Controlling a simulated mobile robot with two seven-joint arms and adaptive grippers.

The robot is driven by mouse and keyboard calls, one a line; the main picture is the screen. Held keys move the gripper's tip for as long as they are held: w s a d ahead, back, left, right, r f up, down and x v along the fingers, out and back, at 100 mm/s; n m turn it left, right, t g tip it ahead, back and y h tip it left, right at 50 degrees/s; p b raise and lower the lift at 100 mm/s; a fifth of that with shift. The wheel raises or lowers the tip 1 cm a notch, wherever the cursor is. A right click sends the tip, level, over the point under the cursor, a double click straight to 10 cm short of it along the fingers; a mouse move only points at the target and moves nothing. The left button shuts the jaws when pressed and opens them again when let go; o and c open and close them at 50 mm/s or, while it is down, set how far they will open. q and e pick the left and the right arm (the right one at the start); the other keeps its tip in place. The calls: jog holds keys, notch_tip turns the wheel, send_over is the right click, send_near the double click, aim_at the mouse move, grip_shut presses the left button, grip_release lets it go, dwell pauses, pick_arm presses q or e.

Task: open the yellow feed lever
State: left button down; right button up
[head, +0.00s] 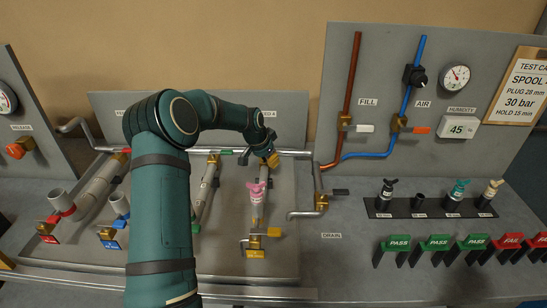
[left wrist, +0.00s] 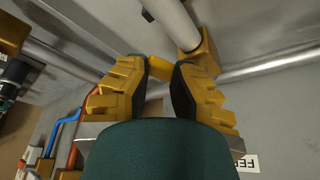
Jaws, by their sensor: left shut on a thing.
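My left gripper (head: 272,160) is at the header pipe, at the back end of the rightmost spool. In the left wrist view its fingers (left wrist: 160,80) are closed around a small yellow lever (left wrist: 157,63) beside a brass valve body (left wrist: 207,50). The gripper hides this lever in the head view. The rightmost spool (head: 256,212) carries a pink plug (head: 257,189). A second yellow lever (head: 274,232) sits on the brass valve (head: 254,242) at its front end, apart from the gripper. My right gripper is in neither view.
The grey header pipe (head: 295,153) runs along the back. A drain valve (head: 321,202) with a black lever stands to the right. My left arm hides part of the bench.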

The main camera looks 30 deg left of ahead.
pick_arm(q)
jog(key=shift+s+a+m+h, duration=0.4)
jog(key=shift+a+m, duration=0.25)
jog(key=shift+m, duration=0.4)
jog(key=shift+s+a+m+h, duration=0.25)
jog(key=shift+a+m+h, duration=0.25)
jog(key=shift+m, duration=0.55)
jog(key=shift+a, duration=0.1)
jog(key=c, duration=1)
grip_release()
jog(key=shift+w, duration=0.1)
jog(key=o, duration=0.7)
jog(key=shift+w+f+g, duration=0.3)
jog(key=shift+w+f, duration=0.05)
jog(key=shift+s+r, duration=0.25)
jog(key=shift+r, duration=0.4)
jog(key=v, duration=1.1)
jog(key=shift+s+r, duration=0.1)
jog(key=shift+s, duration=0.05)
jog(key=shift+p, duration=0.3)
